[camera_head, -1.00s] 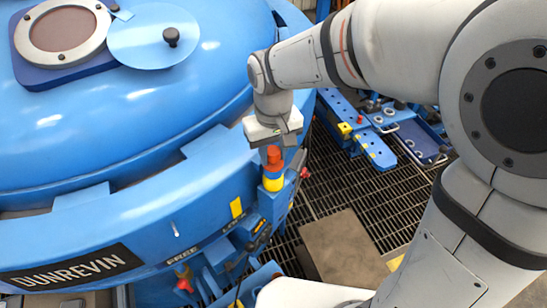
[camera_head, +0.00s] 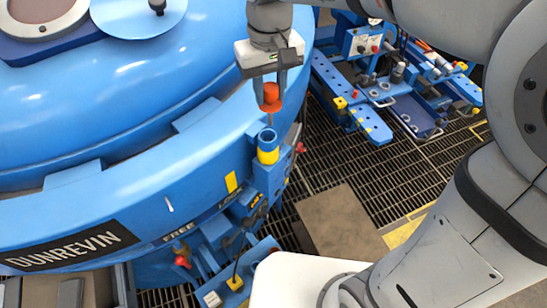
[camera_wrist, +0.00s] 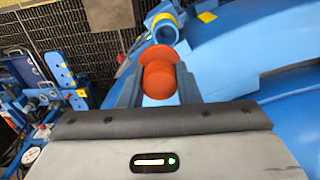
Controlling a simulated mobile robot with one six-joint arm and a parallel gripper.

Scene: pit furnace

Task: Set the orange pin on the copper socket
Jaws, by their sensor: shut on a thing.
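The orange pin (camera_head: 270,98) is held upright between the fingers of my gripper (camera_head: 269,92), which is shut on its head. A thin grey shank shows below the head, above the blue holder (camera_head: 268,142) with a yellow band on the furnace's side. The holder's top opening shows. In the wrist view the pin's round orange head (camera_wrist: 159,80) sits between my fingers, and the holder (camera_wrist: 164,27) shows beyond it. I cannot make out a clearly copper-coloured socket in either view.
The big blue furnace (camera_head: 110,110) fills the left. A blue bench (camera_head: 350,104) with ring-shaped fittings, a yellow block and handles stands at the upper right on dark floor grating (camera_head: 330,165). A brown plate (camera_head: 340,220) lies on the grating.

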